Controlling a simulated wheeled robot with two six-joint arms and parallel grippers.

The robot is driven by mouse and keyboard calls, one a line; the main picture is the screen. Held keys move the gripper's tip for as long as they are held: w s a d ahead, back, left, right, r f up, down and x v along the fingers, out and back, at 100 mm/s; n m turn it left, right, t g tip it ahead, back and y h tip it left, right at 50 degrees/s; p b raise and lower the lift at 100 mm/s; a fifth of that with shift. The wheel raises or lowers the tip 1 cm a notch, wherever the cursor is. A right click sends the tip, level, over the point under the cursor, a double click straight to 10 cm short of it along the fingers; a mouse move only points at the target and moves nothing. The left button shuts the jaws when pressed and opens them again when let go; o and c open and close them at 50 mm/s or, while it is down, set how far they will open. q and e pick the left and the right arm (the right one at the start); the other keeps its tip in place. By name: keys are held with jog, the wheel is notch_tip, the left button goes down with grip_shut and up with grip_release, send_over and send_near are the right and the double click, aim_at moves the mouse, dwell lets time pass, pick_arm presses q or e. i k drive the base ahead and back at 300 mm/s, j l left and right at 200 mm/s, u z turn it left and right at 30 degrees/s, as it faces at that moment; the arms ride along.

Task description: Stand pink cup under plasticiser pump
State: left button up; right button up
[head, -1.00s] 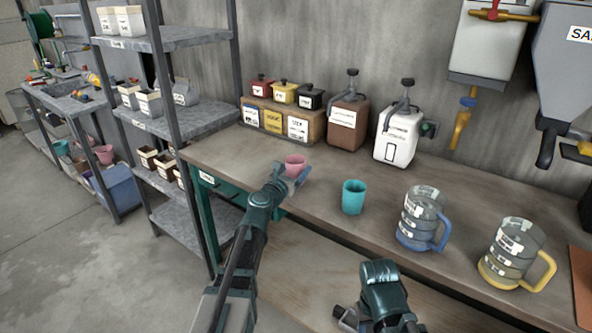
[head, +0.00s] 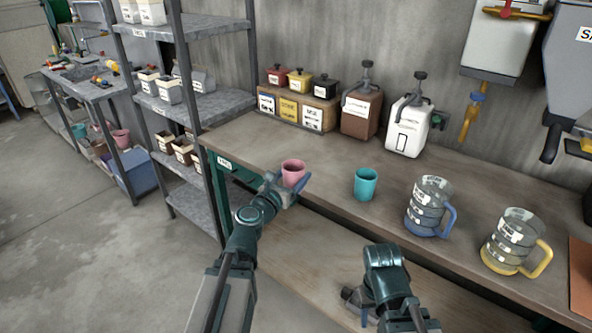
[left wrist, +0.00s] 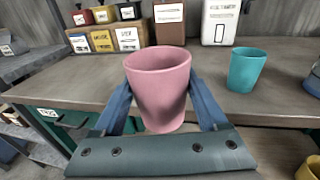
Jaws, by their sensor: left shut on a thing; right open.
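The pink cup (head: 293,171) is upright and empty-looking, held between the blue fingers of my left gripper (head: 287,188) near the bench's front edge. In the left wrist view the pink cup (left wrist: 158,88) fills the gap between the fingers (left wrist: 164,105). A brown pump bottle (head: 357,122) and a white pump bottle (head: 405,132) stand at the back of the bench, apart from the cup. Their label text is too small to read surely. My right gripper (head: 358,306) is open and low, in front of the bench edge.
A teal cup (head: 366,184) stands right of the pink cup. A blue-handled jug (head: 428,208) and a yellow-handled jug (head: 515,243) stand further right. Labelled boxes (head: 296,110) with small pots stand at the back left. Bare bench top (head: 335,153) lies before the pump bottles.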

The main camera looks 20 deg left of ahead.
aim_at(339, 149)
jog(key=i+j+z, duration=0.2)
jog(key=j, duration=0.15)
jog(key=i+j+z, duration=0.25)
jog(key=j+z, duration=0.2)
jog(key=j, duration=0.25)
